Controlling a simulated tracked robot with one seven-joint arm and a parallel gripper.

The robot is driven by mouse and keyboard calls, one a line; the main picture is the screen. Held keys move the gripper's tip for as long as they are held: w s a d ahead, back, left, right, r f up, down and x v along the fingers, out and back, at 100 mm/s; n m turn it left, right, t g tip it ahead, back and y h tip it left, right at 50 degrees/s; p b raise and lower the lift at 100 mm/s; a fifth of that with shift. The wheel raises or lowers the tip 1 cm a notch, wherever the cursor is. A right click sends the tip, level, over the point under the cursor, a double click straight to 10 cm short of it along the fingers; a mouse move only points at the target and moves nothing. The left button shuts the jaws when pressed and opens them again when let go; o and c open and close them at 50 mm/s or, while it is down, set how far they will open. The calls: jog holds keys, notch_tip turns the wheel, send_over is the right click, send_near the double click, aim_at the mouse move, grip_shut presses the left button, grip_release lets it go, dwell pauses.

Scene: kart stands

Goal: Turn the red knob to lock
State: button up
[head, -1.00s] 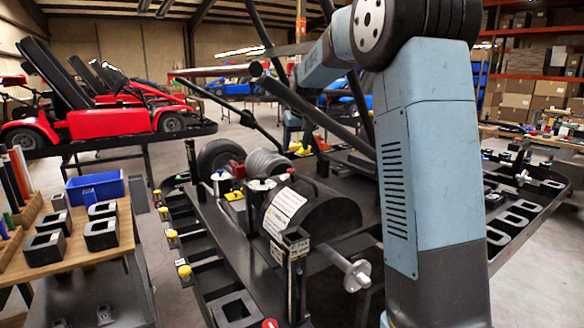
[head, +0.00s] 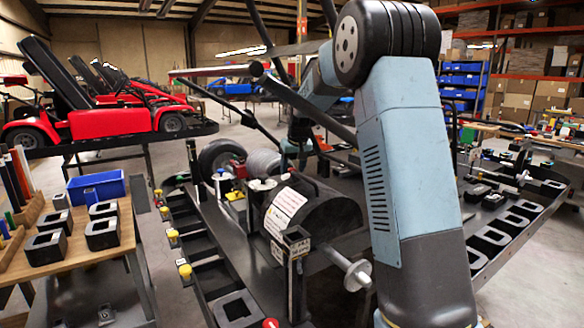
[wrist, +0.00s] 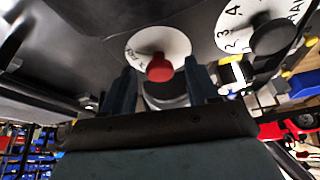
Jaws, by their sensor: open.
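The red knob (wrist: 159,69) sits on a round white dial plate (wrist: 178,43) with dark lettering, partly hidden, on a dark panel in the wrist view. My gripper (wrist: 160,76) is open, with one dark finger on each side of the knob. The knob shows between the fingers, with gaps visible on both sides; I cannot tell how far the fingertips are from the panel. In the head view my arm reaches over the kart, and I cannot clearly make out the fingers or this knob there.
A second white dial (wrist: 262,28) with numbers and a black knob (wrist: 273,38) lies close on the right in the wrist view. The head view shows the black kart deck (head: 225,258), a bench with a blue bin (head: 96,187), and a red kart (head: 100,122).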

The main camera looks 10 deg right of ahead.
jog(key=c, duration=1)
jog(key=shift+a, duration=0.35)
jog(key=shift+c, duration=0.2)
jog(key=shift+d, duration=0.3)
jog(key=shift+d+n, duration=0.1)
jog(key=shift+n, duration=0.4)
jog(key=n, duration=0.2)
jog(key=n+y, duration=0.1)
jog(key=n+g+y, duration=0.1)
jog(key=n, duration=0.1)
jog(key=shift+w+d+n, duration=0.1)
jog(key=shift+d+n, duration=0.15)
jog(key=shift+n, duration=0.05)
jog(key=n, duration=0.2)
jog(key=n+g+y, duration=0.1)
jog(key=n, duration=0.1)
jog(key=shift+w+n+y, duration=0.15)
jog(key=shift+n+y, duration=0.15)
jog(key=shift+w+d+n+g+y, duration=0.15)
jog(key=shift+n+g, duration=0.4)
jog(key=shift+n, duration=0.6)
jog(key=shift+a+n+g+y, duration=0.15)
jog(key=shift+n+g, duration=0.4)
jog(key=shift+n, duration=0.6)
